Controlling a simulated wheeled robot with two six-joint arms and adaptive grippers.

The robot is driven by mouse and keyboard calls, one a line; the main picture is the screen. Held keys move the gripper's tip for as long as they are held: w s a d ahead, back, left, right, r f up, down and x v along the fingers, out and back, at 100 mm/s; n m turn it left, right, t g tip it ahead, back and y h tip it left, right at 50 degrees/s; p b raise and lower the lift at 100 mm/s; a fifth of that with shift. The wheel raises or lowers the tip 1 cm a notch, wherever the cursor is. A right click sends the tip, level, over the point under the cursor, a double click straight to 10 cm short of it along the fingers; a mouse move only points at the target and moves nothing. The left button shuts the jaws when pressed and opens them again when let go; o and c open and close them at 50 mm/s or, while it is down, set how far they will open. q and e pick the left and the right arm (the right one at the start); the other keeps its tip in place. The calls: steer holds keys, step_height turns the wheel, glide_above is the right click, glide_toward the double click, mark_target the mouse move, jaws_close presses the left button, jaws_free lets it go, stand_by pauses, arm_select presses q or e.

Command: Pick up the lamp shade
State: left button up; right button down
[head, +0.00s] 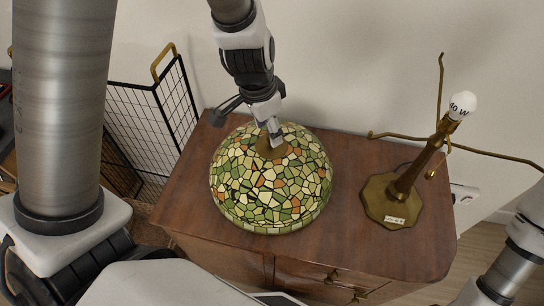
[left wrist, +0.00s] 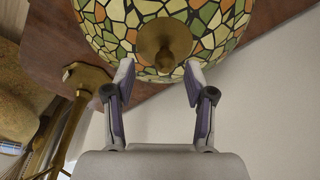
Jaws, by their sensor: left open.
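The lamp shade (head: 265,190) is a dome of green, cream and orange stained-glass pieces with a brass cap (head: 270,148) on top. It rests on the wooden cabinet, dome up. My left gripper (head: 272,136) is over the top of the shade, near the cap. In the left wrist view, my left gripper (left wrist: 160,68) is open, with one finger on each side of the brass cap (left wrist: 165,42). I cannot tell whether the fingers touch the shade (left wrist: 115,20). My right gripper is out of view.
The brass lamp base (head: 393,200) with a white bulb (head: 461,105) stands right of the shade, apart from it. Its thin curved arms reach outward. A black wire rack (head: 150,125) stands left of the cabinet (head: 350,245). A pale wall is behind.

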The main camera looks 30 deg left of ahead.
mark_target(271, 157)
arm_select(q)
steer(key=f, duration=0.1)
steer(key=w+f, duration=0.1)
steer(key=f, duration=0.1)
steer(key=w+f, duration=0.1)
steer(key=shift+f+b, duration=0.2)
steer(key=shift+b, duration=0.2)
steer(key=shift+s+r, duration=0.25)
steer(key=shift+s, duration=0.15)
steer(key=c, duration=0.5)
jaws_close()
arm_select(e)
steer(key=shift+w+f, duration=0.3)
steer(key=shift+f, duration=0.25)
arm_select(q)
steer(key=shift+r, duration=0.1)
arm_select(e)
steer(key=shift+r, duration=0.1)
